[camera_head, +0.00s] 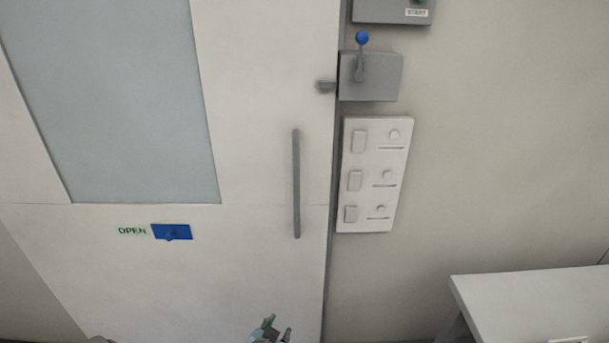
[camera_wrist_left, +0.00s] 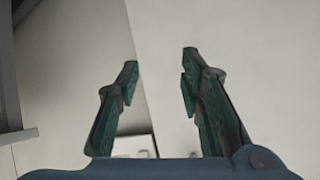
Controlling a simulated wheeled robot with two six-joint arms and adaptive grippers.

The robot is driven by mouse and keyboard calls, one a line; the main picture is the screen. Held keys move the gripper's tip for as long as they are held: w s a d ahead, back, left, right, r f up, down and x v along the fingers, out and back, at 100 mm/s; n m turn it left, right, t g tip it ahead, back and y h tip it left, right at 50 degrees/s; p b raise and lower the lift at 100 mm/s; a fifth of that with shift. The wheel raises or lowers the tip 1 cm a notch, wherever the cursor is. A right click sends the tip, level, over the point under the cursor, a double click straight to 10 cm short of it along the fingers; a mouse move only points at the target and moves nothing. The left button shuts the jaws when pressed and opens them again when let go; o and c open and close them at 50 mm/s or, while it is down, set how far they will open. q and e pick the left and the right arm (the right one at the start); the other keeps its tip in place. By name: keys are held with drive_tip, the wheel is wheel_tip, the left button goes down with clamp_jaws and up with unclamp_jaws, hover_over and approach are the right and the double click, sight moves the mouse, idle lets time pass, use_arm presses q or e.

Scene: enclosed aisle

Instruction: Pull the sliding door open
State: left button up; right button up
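The white sliding door (camera_head: 255,100) fills the left half of the head view, with a pale blue-grey window panel (camera_head: 115,90). Its vertical grey bar handle (camera_head: 296,185) is near the door's right edge. My left gripper (camera_head: 276,328) is at the bottom of the head view, below the handle and apart from it. In the left wrist view my left gripper (camera_wrist_left: 157,80) has its two teal fingers spread, with nothing between them. The handle cannot be made out in the wrist view. My right gripper is not in view.
A grey latch box (camera_head: 370,77) with a blue-knobbed lever and a white switch panel (camera_head: 374,175) are on the wall right of the door. A green OPEN label (camera_head: 132,231) and blue plate (camera_head: 172,232) are on the door. A white table (camera_head: 530,300) stands at lower right.

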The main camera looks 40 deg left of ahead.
use_arm(q)
drive_tip(key=w+r+n+t+y+p, duration=0.1)
drive_tip(key=w+r+t+p, duration=0.3)
drive_tip(key=r, duration=1.2)
drive_tip(key=n+t+y, duration=0.2)
drive_tip(key=n, duration=0.1)
approach(296, 183)
drive_tip(key=v, duration=0.4)
drive_tip(key=shift+t, duration=0.3)
drive_tip(key=x, duration=1.4)
drive_tip(key=shift+a+f+p, duration=0.25)
drive_tip(key=shift+f+p, duration=0.05)
drive_tip(key=shift+w, duration=0.3)
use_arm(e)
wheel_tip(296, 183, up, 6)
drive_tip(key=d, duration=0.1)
use_arm(q)
drive_tip(key=shift+c, duration=0.5)
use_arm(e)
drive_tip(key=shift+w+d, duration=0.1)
use_arm(q)
clamp_jaws()
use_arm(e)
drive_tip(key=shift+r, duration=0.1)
